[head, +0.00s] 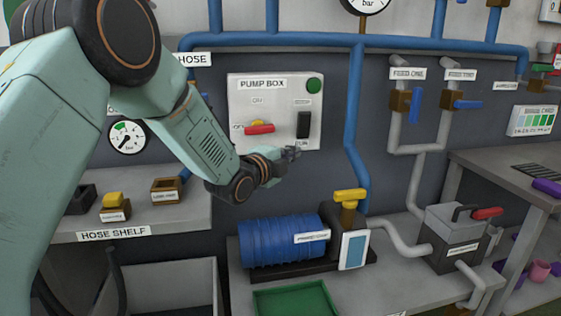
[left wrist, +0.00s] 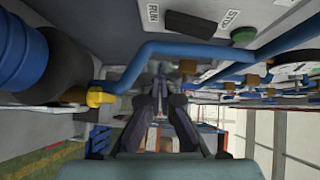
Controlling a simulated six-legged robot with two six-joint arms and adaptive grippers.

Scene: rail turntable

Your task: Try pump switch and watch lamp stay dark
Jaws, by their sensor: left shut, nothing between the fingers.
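The white pump box (head: 275,92) hangs on the dark wall. Its black rocker switch (head: 303,125) is at the right, between two small labels; its tilt is too small to tell. The switch also shows at the top of the left wrist view (left wrist: 190,26), with RUN and STOP labels beside it. The round green lamp (head: 314,85) at the upper right corner looks dull, with no glow. A red lever (head: 259,128) lies level near OFF. My left gripper (head: 292,153) is shut and empty, just below the switch, apart from it. My right gripper is not in view.
A blue pipe (head: 355,120) runs down right of the box. Below stand the blue pump (head: 280,240), a yellow valve handle (head: 350,195) and a green tray (head: 295,300). The hose shelf (head: 190,217) is at the left.

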